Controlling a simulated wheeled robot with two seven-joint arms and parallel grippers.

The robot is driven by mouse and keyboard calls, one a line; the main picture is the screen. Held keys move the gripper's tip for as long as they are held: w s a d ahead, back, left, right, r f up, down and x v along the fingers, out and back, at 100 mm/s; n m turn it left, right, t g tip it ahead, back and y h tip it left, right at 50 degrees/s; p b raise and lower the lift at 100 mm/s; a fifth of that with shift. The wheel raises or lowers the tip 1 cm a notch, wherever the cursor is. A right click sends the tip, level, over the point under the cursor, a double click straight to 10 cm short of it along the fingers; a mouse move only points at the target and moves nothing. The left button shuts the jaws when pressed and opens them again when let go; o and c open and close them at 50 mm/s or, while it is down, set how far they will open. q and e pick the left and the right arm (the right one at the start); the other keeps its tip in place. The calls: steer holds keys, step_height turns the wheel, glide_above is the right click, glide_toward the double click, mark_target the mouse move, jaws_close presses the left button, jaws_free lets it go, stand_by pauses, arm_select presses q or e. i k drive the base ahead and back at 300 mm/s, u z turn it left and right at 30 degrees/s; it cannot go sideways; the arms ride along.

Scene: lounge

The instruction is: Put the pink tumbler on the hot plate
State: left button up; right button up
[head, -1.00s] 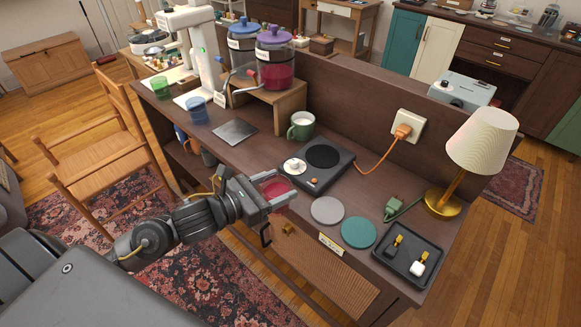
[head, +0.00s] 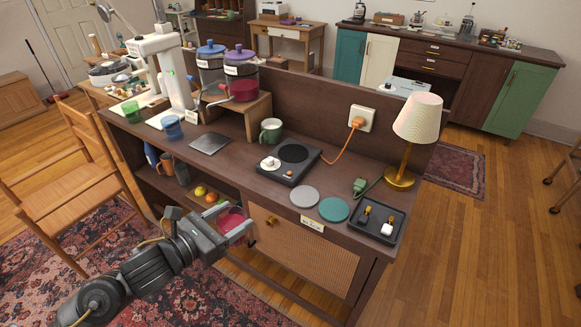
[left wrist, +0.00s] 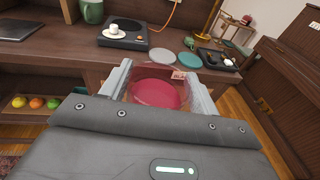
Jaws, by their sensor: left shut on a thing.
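My left gripper (head: 232,230) is shut on the pink tumbler (head: 232,220), a clear reddish cup. It holds the tumbler in front of the sideboard, apart from it and below the level of its top. In the left wrist view the tumbler (left wrist: 157,90) sits between the two fingers (left wrist: 160,88). The black hot plate (head: 289,161) stands on the sideboard top, with a round dark heating disc and a small white item at its left corner. It also shows in the left wrist view (left wrist: 126,34). My right gripper is not in view.
A green mug (head: 271,131) stands behind the hot plate. A grey coaster (head: 305,197) and a teal coaster (head: 334,209) lie in front, beside a black tray (head: 388,236) and a lamp (head: 417,120). A wooden chair (head: 85,178) stands at left.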

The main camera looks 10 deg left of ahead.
mark_target(293, 153)
steer(key=k, duration=0.2)
steer(key=z, duration=0.7)
steer(key=i, duration=0.5)
